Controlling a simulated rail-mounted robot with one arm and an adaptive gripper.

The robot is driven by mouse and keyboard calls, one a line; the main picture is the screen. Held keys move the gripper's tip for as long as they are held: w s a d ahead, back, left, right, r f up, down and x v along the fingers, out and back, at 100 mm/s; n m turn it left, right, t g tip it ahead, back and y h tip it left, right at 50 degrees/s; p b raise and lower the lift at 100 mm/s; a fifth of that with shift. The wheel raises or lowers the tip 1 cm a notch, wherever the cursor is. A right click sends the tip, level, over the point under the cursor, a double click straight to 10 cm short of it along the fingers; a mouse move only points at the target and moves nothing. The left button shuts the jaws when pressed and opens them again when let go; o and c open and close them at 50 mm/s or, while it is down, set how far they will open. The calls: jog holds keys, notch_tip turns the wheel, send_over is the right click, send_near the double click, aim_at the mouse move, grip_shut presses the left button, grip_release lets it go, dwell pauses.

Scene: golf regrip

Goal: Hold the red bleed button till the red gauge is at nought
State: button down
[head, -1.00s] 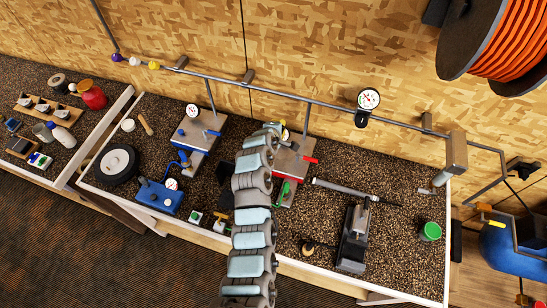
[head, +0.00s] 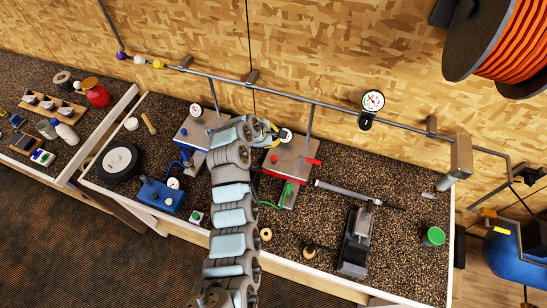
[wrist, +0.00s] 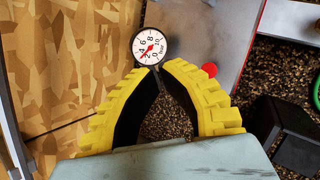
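The red bleed button (wrist: 209,69) is a small red disc on a grey plate (wrist: 222,25); it also shows in the head view (head: 274,158). A round white gauge (wrist: 149,46) with a red needle stands beside this plate; it also shows in the head view (head: 286,135). Its exact reading is too small to be sure of. My gripper (wrist: 159,72) has yellow ribbed fingers with dark pads, their tips close together just below the gauge in the wrist view. The button lies right of the tips, outside the fingers. The gripper (head: 268,128) is behind the button in the head view.
A red lever (head: 312,161) and a green fitting (head: 288,189) are at the same plate. The blue-button plate (head: 196,130) is to the left. A pipe (head: 330,106) runs along the wall. A long shaft (head: 342,188) lies on the right.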

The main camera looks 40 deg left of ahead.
jog(key=shift+f, duration=0.1)
jog(key=b, duration=0.4)
send_over(273, 159)
jog(key=w, duration=0.2)
jog(key=f, duration=0.6)
jog(key=shift+s+a+f, duration=0.15)
jog(key=shift+a+f, duration=0.05)
jog(key=shift+a, duration=0.2)
jog(key=shift+f+b, duration=0.4)
jog(key=shift+f, duration=0.75)
jog(key=shift+f, duration=0.2)
jog(key=shift+f, duration=0.2)
jog(key=shift+f, duration=0.5)
dwell(1.5)
jog(key=shift+r, duration=0.1)
dwell(0.7)
jog(key=shift+r+p, duration=0.65)
jog(key=shift+r, duration=0.2)
